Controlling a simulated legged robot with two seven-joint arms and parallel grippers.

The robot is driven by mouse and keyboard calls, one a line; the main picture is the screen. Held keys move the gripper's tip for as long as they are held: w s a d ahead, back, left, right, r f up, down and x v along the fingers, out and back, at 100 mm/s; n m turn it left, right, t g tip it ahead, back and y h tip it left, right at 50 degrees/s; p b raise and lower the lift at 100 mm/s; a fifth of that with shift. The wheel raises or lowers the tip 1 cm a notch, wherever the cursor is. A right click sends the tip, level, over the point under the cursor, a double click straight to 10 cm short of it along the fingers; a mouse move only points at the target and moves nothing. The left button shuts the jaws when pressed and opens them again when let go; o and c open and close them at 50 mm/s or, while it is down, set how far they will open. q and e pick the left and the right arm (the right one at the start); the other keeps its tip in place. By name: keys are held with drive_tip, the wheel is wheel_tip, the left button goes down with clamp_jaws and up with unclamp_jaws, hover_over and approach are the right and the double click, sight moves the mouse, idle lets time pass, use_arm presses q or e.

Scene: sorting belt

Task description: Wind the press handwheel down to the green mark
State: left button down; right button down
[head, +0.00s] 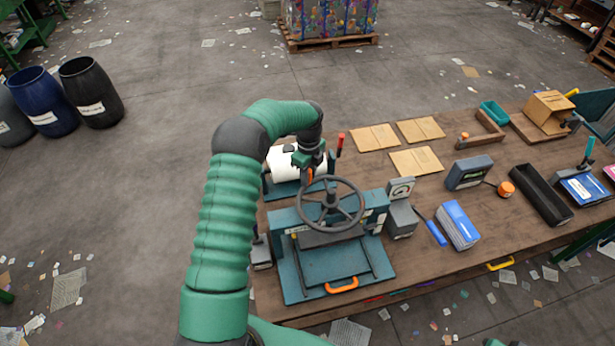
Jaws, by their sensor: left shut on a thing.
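The press (290,222) is a teal frame on a teal base plate (294,283) at the near left of the workbench. Its dark grey handwheel (356,219) lies roughly flat on top, with spokes meeting at a central hub. My left gripper (311,175) is at the far-left rim of the handwheel, shut on it near a small orange part. The fingertips are small and partly hidden by the wrist. I cannot make out the green mark. My right gripper is not in view.
A white roll (280,161) sits behind the press, beside a red-handled lever (340,144). A grey gauge box (401,217) stands just right of the press. Flat cardboard pieces (417,161), a blue-and-white pack (458,226) and a black tray (541,195) lie farther right.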

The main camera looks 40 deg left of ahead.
use_arm(q)
drive_tip(key=shift+w+a+r, duration=0.15)
drive_tip(key=shift+w+r, duration=0.1)
drive_tip(key=c, duration=1.5)
unclamp_jaws()
drive_tip(key=o, duration=0.3)
drive_tip(key=shift+o, duration=0.4)
drive_tip(key=shift+f, duration=0.2)
drive_tip(key=shift+r, duration=0.2)
wheel_tip(320, 180, up, 9)
drive_tip(key=b, duration=0.3)
drive_tip(key=shift+f, duration=0.2)
wheel_tip(320, 180, up, 8)
drive_tip(key=b, duration=0.1)
drive_tip(key=shift+f, duration=0.2)
